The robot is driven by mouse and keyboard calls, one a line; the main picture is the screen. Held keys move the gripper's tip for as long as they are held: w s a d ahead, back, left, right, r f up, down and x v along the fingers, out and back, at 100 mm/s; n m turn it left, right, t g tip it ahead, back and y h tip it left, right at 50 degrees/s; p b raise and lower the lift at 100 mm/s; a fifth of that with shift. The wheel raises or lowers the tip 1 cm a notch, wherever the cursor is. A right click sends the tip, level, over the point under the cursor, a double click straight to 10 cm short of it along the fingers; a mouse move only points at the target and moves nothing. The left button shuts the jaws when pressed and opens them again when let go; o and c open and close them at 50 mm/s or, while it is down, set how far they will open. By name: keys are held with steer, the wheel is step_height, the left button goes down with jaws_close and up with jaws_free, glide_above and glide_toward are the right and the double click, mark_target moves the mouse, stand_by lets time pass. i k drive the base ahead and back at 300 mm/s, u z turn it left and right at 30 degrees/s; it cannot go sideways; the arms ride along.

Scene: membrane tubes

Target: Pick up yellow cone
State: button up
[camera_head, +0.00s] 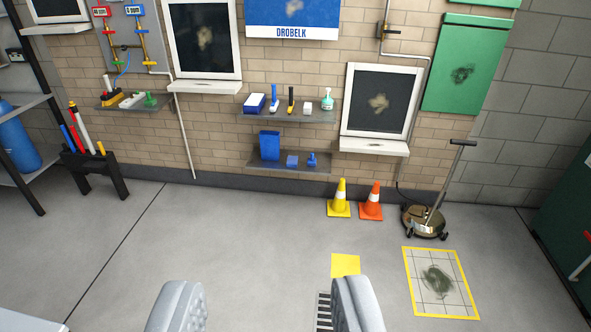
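The yellow cone (340,199) has a white band and stands upright on the floor near the brick wall, right of the picture's middle. An orange cone (371,202) with a white band stands close beside it on the right. My gripper (268,305) shows at the bottom of the picture with its two grey fingers wide apart. It is open, with only floor visible between the fingers. The yellow cone is well beyond the fingers and a little to the right of them.
A floor-cleaning machine (425,220) with a long handle stands right of the cones. A yellow floor square (345,265) and a yellow-framed stained patch (440,282) lie nearer. A black rack (94,172) with tubes stands at left. Wall shelves (290,161) hang behind. The middle floor is clear.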

mark_target(339, 207)
steer(key=u, duration=0.05)
steer(key=i, duration=2.95)
steer(key=z, duration=0.45)
